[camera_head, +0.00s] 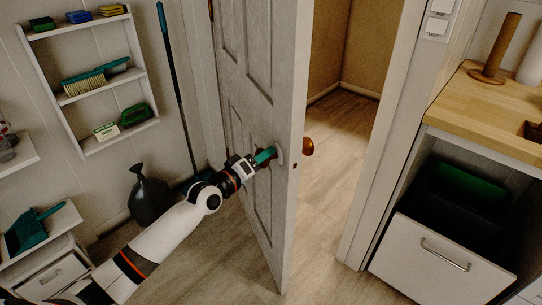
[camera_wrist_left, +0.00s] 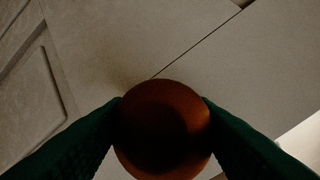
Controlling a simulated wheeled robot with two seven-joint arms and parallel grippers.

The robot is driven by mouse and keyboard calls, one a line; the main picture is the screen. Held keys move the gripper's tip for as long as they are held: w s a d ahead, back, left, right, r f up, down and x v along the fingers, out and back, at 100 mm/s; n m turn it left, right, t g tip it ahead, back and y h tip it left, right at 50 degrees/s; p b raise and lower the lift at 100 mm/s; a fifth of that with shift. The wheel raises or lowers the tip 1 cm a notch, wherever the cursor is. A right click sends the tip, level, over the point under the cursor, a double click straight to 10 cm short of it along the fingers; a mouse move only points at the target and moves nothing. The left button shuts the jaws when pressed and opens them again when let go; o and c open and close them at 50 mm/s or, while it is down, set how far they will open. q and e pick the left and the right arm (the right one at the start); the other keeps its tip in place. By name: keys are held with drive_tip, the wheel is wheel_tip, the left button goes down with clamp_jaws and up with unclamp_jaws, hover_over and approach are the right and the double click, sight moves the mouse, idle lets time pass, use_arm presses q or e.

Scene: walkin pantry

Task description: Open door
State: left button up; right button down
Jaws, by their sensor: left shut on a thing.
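The white panelled door (camera_head: 250,95) stands partly open in the head view, with a lit room showing to the right of its edge. My left gripper (camera_head: 266,155) is at the knob on the near face of the door, close to the door's free edge. In the left wrist view the round brown knob (camera_wrist_left: 163,130) sits between the two green fingers, which touch it on both sides. The gripper is shut on this knob. The far-side knob (camera_head: 308,147) shows past the door's edge. My right gripper is not in view.
A wall shelf (camera_head: 108,88) with brushes and sponges hangs at left, above a dark bag (camera_head: 150,200). A wooden counter (camera_head: 480,110) with an open drawer (camera_head: 440,255) stands at right. The floor (camera_head: 330,255) by the doorway is clear.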

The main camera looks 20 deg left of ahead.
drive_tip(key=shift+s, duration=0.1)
use_arm(q)
drive_tip(key=o, duration=1.3)
drive_tip(key=shift+w, duration=0.1)
drive_tip(key=shift+o, duration=0.4)
drive_tip(key=shift+s+a+f, duration=0.1)
drive_tip(key=shift+s, duration=0.25)
drive_tip(key=v, duration=1.1)
drive_tip(key=shift+s+p, duration=0.2)
drive_tip(key=shift+p, duration=0.15)
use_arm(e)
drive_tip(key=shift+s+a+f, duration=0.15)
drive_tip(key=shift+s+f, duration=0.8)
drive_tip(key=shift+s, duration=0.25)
